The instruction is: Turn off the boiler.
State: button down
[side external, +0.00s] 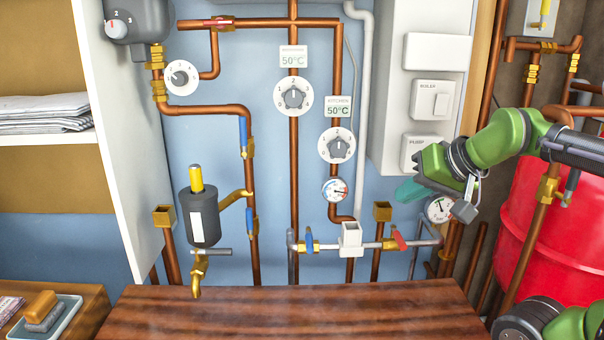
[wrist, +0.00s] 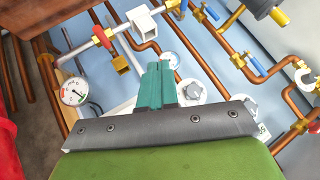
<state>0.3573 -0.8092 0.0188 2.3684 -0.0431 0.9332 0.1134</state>
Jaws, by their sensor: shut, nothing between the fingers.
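The boiler switch (side external: 431,100) is a white plate labelled BOILER, with a rocker on its right part. It is on the white wall cabinet (side external: 385,90), under a blank white plate and above a similar PUMP switch (side external: 412,150). I cannot tell its on or off position. My gripper (side external: 408,190) is shut and empty, with its teal fingertips below and left of the boiler switch, near the pump switch's lower edge. In the wrist view the shut teal fingers (wrist: 155,86) point at the pipework, and I cannot make out the boiler switch there.
Copper pipes (side external: 294,170) with dials, valves and a pressure gauge (side external: 439,208) cover the blue wall. The gauge is close to my gripper and shows in the wrist view (wrist: 74,92). A red drum (side external: 540,215) stands at right. A wooden tabletop (side external: 290,315) is clear below.

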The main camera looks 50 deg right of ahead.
jog(key=s+d+r+m+h, duration=0.3)
jog(key=s+r+m+h, duration=0.1)
jog(key=r+m, duration=0.5)
jog(key=s+d+r+m+h, duration=0.3)
jog(key=s+d+r+m, duration=0.1)
jog(key=r+m, duration=0.5)
jog(key=shift+s+d+r+h, duration=0.2)
jog(key=shift+d+r+h, duration=0.05)
jog(key=shift+r+h, duration=0.15)
jog(key=shift+f, duration=0.1)
send_near(444, 98)
notch_tip(444, 98, down, 3)
jog(key=w+d, duration=0.3)
jog(key=shift+w+d, duration=0.5)
